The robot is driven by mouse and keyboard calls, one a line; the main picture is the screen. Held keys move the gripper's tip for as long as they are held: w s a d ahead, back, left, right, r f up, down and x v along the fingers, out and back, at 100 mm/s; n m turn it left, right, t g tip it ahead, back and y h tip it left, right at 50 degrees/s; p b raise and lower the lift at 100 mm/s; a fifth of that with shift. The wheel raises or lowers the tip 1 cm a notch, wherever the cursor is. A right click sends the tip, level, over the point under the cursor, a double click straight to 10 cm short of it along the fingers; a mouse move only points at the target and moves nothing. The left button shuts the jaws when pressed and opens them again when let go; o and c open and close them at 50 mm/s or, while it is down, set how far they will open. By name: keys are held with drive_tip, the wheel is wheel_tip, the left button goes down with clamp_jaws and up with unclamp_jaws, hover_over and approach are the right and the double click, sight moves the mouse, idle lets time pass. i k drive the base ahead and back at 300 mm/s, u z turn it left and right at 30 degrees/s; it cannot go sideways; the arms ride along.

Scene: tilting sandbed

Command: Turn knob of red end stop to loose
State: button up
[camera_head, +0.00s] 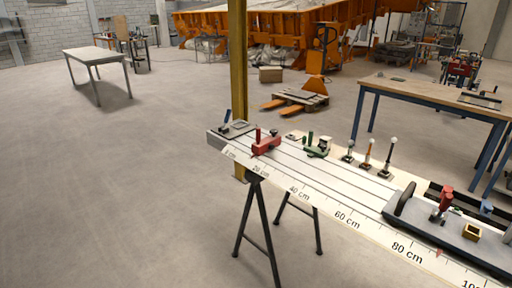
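A red end stop (266,145) sits on the grey grooved rail bed (337,178), near the 20 cm mark on its left part. Small upright parts rise from it, one red and one dark. The picture is too small to tell which is its knob or whether it is tight or loose. A second red upright part (443,202) stands on a dark carriage (455,242) at the right end of the bed. My gripper is not in view.
A green fixture (318,148) and several small levers stand along the bed's far side. A yellow post (237,70) rises behind its left end. Trestle legs (258,225) support the bed. A workbench (430,95) stands back right. Open floor lies left.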

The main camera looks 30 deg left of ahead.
sight(273, 132)
drive_tip(key=z, duration=0.25)
drive_tip(key=i, duration=0.25)
drive_tip(key=u, duration=1.3)
